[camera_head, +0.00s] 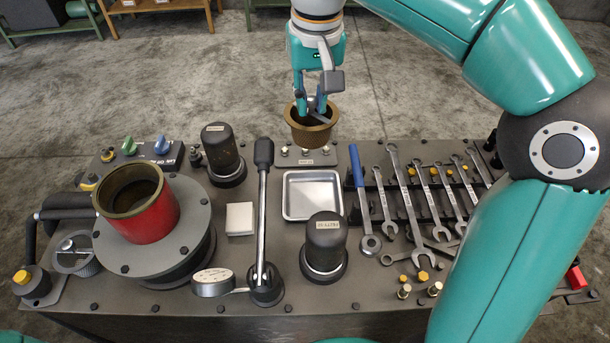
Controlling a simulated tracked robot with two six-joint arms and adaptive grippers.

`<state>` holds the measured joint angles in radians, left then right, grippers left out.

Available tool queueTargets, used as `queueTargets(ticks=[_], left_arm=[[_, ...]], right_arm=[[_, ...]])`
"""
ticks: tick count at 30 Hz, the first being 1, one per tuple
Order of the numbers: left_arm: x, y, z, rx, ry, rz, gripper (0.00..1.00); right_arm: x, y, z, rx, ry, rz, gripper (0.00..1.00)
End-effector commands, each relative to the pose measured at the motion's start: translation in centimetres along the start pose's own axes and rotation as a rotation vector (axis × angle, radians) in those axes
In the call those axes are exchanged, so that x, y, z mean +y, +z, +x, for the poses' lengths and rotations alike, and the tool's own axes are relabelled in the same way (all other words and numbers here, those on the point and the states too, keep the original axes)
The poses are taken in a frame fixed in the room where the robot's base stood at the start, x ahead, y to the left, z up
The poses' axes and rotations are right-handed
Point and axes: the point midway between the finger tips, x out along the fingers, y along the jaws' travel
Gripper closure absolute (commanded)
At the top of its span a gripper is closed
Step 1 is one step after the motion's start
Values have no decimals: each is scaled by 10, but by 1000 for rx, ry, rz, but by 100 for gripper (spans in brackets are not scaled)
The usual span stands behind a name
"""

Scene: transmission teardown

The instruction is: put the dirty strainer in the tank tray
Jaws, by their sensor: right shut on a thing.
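A shallow square metal tray (312,196), likely the tank tray, lies empty in the middle of the bench. My left gripper is not in view.
A red cylinder (152,218) with a brass rim stands on a round flange at left. A tall lever (263,210) and two black capped canisters (223,150) (325,243) stand around the tray. Several wrenches (405,195) lie at right. A white block (239,218) sits left of the tray.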

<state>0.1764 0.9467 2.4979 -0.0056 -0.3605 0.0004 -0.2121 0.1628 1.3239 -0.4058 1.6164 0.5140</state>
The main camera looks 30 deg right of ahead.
Motion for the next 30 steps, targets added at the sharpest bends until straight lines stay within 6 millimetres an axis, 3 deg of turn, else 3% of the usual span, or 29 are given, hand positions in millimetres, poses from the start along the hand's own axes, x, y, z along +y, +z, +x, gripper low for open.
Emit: queueTargets(ticks=[15, 23, 30], left_arm=[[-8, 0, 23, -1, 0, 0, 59], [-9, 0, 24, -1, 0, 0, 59], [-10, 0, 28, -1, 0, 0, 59]], right_arm=[[6, 18, 126, -4, 3, 14, 100], [7, 20, 148, -1, 2, 15, 100], [7, 24, 180, -3, 3, 15, 100]])
